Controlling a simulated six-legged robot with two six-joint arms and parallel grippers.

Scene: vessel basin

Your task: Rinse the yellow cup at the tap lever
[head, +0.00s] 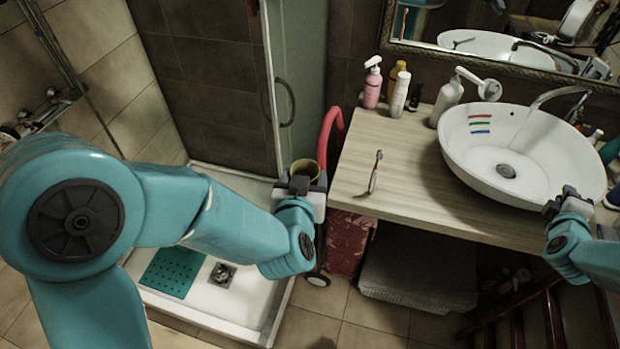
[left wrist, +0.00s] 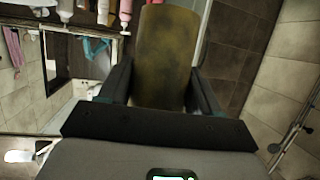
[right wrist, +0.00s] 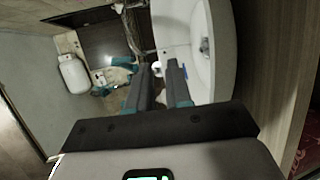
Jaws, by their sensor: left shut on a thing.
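My left gripper (head: 304,180) is shut on the yellow cup (head: 305,168), left of the counter and apart from it. In the left wrist view the cup (left wrist: 166,55) stands between the two fingers, its wall a dull, mottled yellow-brown. In the head view its rim faces up. The curved metal tap (head: 552,95) rises behind the right side of the white basin (head: 520,150). I cannot clearly make out its lever. My right gripper (head: 562,200) is near the basin's front right rim. Its fingers are a little apart and empty in the right wrist view (right wrist: 158,68).
A pink bottle (head: 372,85), a white bottle (head: 399,95) and a soap dispenser (head: 447,100) stand towards the back. Red, green and blue marks show inside the basin. The counter's front middle is clear.

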